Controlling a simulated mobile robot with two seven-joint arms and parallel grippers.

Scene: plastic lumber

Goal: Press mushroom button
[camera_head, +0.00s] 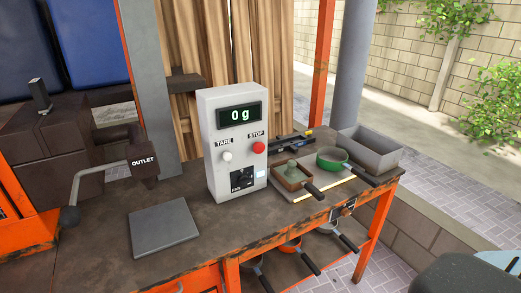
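The red mushroom button (259,147) sits under the STOP label on the front of a white control box (211,166). The box stands upright on the workbench, and its display (239,116) reads "0 g". A white button (226,156) sits under the TARE label to the left of the red one. A black rotary knob (242,180) is below them. Nothing covers the red button. Neither gripper shows in the head view. A dark rounded shape at the bottom right corner is cut off by the frame.
A grey plate (163,227) lies on the bench left of the box. An outlet arm with a handle (142,163) reaches in from the left. Handled scoops, one green (333,156), and a grey metal bin (374,152) are on the right. The front bench surface is mostly clear.

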